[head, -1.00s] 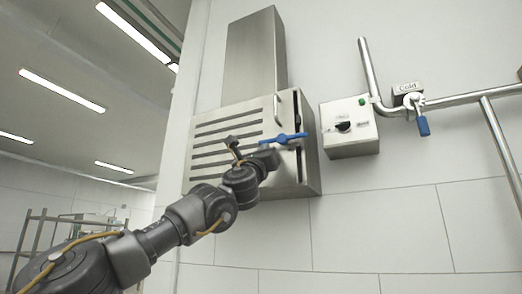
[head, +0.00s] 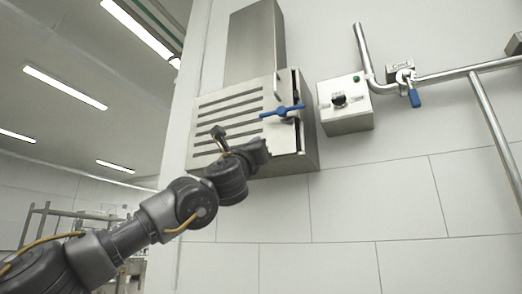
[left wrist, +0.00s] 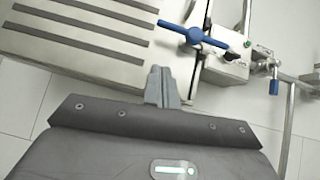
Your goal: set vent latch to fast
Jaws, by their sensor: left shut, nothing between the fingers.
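The vent is a slotted steel box (head: 232,122) on the wall. A blue two-armed latch handle (head: 283,111) sits at its right front edge, lying nearly level with its right end slightly higher. My left gripper (head: 264,147) is below and slightly left of the handle, apart from it in the picture. In the left wrist view the closed fingers (left wrist: 161,84) are empty, with the blue handle (left wrist: 193,34) beyond them, up and to the right. No position marking for the latch is readable. My right gripper is not in view.
A steel control box (head: 345,122) with a black knob (head: 339,100) is right of the vent. Farther right, a pipe (head: 450,75) carries a blue-handled valve (head: 414,98) under a small sign. The tiled wall below is clear.

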